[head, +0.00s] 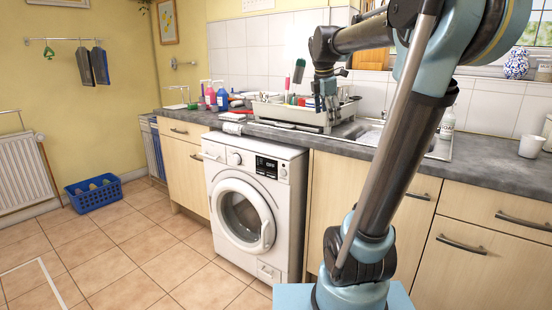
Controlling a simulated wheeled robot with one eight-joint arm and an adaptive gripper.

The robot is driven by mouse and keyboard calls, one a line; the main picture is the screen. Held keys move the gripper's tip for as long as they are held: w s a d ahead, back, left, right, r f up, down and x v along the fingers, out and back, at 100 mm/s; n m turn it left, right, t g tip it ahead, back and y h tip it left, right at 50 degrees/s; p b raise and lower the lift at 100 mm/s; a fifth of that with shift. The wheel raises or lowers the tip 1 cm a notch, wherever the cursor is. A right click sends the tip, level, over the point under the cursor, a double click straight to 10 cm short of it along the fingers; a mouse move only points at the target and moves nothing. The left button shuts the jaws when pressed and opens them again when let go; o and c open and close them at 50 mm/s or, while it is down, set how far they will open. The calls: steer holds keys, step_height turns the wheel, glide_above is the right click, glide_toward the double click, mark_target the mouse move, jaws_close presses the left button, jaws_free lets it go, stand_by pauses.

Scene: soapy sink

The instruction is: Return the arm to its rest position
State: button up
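My arm rises from its base at the lower right, bends near the top right and reaches left over the counter (485,170). My gripper (327,112) points down at the right part of a pale dish rack (275,110) that holds several items. The fingers are small and overlap the rack's contents. I cannot tell whether they touch anything, hold anything, or stand open or shut.
A sink (441,149) lies behind my arm, partly hidden. Pink and blue bottles stand left of the rack. A white mug (531,146) stands at the right. Below are a washing machine (284,216) and a blue basket (95,194). The tiled floor at left is mostly clear.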

steer(key=s+f+m+g+y, duration=0.1)
steer(key=s+f+m+y, duration=0.1)
steer(key=s+f+m, duration=1.8)
steer(key=s+f, duration=0.8)
steer(key=shift+f, duration=0.25)
steer(key=shift+s+d, duration=0.1)
